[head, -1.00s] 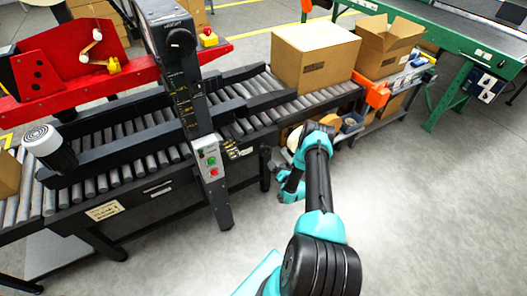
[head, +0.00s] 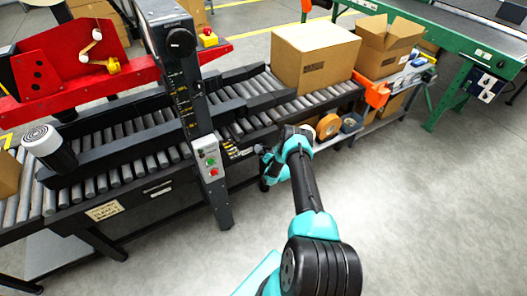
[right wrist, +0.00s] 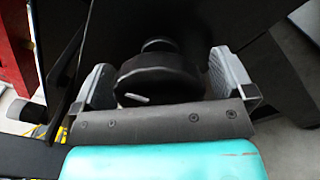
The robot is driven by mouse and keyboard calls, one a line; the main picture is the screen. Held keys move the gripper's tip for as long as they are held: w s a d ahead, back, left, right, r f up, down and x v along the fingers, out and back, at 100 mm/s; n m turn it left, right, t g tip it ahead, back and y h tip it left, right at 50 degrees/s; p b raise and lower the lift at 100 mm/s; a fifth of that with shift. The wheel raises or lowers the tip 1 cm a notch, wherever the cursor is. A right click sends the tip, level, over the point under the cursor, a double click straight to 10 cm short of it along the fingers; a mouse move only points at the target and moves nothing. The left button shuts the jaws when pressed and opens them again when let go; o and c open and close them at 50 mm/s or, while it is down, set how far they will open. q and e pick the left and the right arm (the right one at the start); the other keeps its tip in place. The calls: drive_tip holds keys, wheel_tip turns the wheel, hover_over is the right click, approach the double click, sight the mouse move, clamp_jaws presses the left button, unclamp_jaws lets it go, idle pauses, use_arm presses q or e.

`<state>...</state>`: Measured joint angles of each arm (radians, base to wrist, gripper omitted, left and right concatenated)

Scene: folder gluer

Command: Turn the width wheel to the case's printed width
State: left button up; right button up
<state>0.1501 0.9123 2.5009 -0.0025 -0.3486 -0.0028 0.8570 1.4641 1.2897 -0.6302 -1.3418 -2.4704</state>
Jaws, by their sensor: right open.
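In the right wrist view a black round wheel (right wrist: 158,82) with a pale mark on its face sits between the two grey fingers of my right gripper (right wrist: 163,85). The fingers stand open on either side, with no clear contact. In the head view my right gripper (head: 268,160) is at the front side of the roller conveyor, right of the dark column, and the wheel there is not clearly seen. A closed cardboard case (head: 312,58) stands on the rollers behind; its dark print is too small to read. My left gripper is not in view.
A dark column (head: 183,85) with a black knob (head: 181,42), a scale and a green and red button box (head: 210,162) rises over the conveyor (head: 110,175). Tape rolls (head: 328,126) lie on a shelf to the right. The floor in front is clear.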

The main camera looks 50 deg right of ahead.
drive_tip(key=c, duration=0.9)
drive_tip(key=shift+m, duration=0.4)
